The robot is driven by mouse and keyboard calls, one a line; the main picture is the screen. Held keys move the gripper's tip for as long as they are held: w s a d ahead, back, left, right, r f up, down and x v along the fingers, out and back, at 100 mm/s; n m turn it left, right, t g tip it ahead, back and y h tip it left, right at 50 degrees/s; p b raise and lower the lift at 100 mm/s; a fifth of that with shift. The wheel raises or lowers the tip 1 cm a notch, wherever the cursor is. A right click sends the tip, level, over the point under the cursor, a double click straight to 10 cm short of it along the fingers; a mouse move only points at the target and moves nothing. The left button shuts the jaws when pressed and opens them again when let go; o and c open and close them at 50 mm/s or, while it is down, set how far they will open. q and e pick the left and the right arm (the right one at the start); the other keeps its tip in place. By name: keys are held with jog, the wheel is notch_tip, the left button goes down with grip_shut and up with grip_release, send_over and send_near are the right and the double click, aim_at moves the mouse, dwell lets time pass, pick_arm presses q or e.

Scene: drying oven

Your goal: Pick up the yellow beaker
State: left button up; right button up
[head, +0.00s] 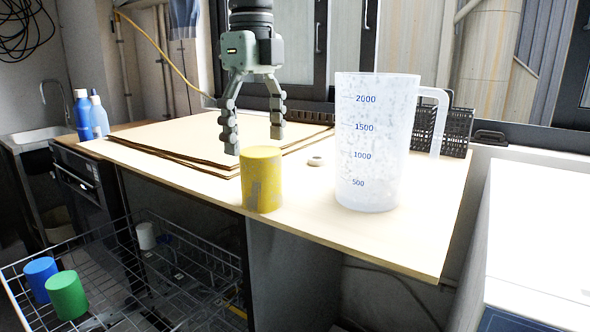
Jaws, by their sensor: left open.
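The yellow beaker (262,182) stands upright near the front edge of the wooden worktop (400,240). It is a plain yellow cylinder with some worn grey patches. My left gripper (254,146) points down from above, just over and slightly behind the beaker, with its fingers spread apart. The left fingertip hangs close to the beaker's upper left rim, and the right fingertip is above its right side. Nothing is held between the fingers. I cannot tell whether a fingertip touches the beaker. My right gripper is not in view.
A large clear measuring jug (375,150) stands right of the beaker. Flat brown sheets (180,140) lie behind left. A wire basket (120,270) below holds a blue cylinder (41,277) and a green cylinder (67,294). A small white round object (316,161) lies between beaker and jug.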

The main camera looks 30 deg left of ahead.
aim_at(259, 176)
pick_arm(q)
jog(key=shift+f, duration=0.45)
jog(key=f, duration=0.6)
jog(key=shift+w+a+f, duration=0.15)
jog(key=shift+w+f, duration=0.1)
jog(key=shift+f, duration=0.15)
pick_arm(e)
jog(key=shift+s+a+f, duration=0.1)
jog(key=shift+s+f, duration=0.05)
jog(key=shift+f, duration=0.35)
pick_arm(q)
jog(key=shift+c, duration=0.2)
jog(key=c, duration=1.2)
jog(key=shift+o, duration=0.2)
jog(key=shift+r, duration=0.15)
